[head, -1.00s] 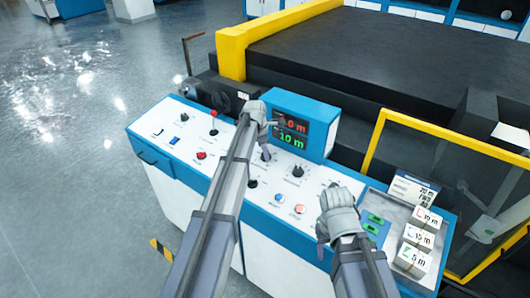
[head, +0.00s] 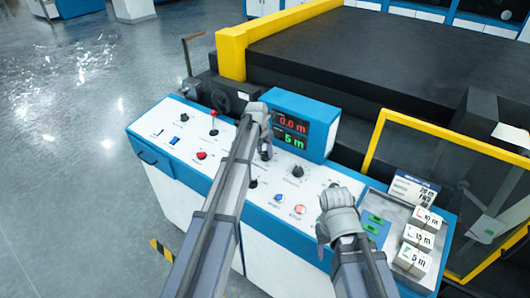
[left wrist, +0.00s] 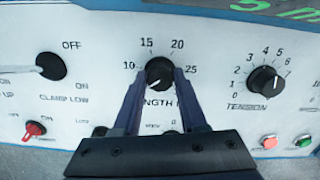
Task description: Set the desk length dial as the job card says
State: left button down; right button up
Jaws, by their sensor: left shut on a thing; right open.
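The length dial (left wrist: 158,72) is a black knob with a white pointer line, on the white panel of the desk. Its scale shows 10, 15, 20 and 25; the pointer line is toward its lower left. My left gripper (left wrist: 158,92) is shut on this dial, one finger on each side; the head view also shows it (head: 265,150) on the panel. The display (head: 291,132) reads 0.0 m in red and 5 m in green. The job card (head: 412,190) stands at the right and seems to read 20 m. My right gripper (head: 323,238) is open and empty over the desk's right part.
The tension knob (left wrist: 266,81) is right of the dial; a black switch (left wrist: 50,66) and a red toggle (left wrist: 35,129) are to the left. A tray (head: 392,232) at the desk's right holds blocks marked 10 m, 15 m and 5 m (head: 412,260).

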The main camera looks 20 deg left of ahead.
pick_arm(q)
jog(key=shift+n, duration=0.8)
jog(key=shift+c, duration=2.2)
grip_release()
jog(key=shift+r, duration=0.1)
jog(key=p+v, duration=0.7)
jog(key=shift+s+r+p, duration=0.15)
jog(key=shift+r+p, duration=0.2)
